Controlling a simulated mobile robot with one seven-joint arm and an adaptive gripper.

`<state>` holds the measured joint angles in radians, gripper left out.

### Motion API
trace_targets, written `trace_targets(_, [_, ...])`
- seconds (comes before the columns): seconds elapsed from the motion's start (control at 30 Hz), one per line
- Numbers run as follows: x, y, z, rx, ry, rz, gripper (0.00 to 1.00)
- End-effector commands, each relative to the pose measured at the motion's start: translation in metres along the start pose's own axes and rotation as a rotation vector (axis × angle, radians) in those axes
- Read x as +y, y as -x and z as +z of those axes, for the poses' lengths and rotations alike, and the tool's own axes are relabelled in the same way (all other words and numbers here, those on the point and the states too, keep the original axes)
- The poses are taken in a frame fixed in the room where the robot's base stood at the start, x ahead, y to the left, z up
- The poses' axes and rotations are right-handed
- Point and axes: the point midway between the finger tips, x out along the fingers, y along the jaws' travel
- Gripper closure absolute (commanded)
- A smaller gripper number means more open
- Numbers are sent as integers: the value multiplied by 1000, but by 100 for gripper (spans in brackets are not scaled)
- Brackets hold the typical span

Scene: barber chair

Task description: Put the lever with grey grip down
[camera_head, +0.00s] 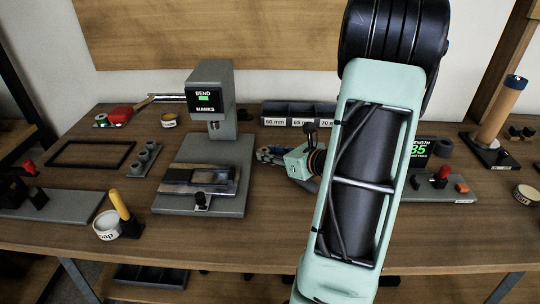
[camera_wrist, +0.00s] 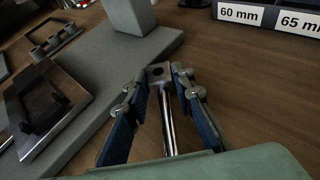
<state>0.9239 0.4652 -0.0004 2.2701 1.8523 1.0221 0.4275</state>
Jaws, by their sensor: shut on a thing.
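In the wrist view, a shiny metal rod with a dark grey block at its far end, which looks like the lever (camera_wrist: 168,125), lies between the fingers of my gripper (camera_wrist: 161,82). The block has a round hole, and the blue-padded fingers close on it from both sides near their tips. The rod runs back toward my palm, and its near end is hidden. In the head view my gripper (camera_head: 270,154) is just right of the bend press's base plate, low over the bench. The lever cannot be made out there.
The grey bend press (camera_head: 211,95) stands on its base plate (camera_head: 182,203), left of my gripper. Labelled bins (camera_head: 300,112) stand behind it. Bare wood lies in front of my gripper.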

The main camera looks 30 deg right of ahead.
Motion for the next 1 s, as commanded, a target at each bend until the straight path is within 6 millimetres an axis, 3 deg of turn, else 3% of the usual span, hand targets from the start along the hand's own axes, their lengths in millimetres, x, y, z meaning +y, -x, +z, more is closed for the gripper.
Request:
trace_targets(0.2, [0, -2, -2, -3, 1, 0, 100])
trace_targets(0.23, [0, -1, -3, 0, 0, 0, 75])
trace_targets(0.37, [0, -1, -2, 0, 0, 0, 61])
trace_targets(0.77, [0, 2, 3, 0, 0, 0, 60])
trace_targets(1.0, [-2, 49, 3, 0, -1, -6, 60])
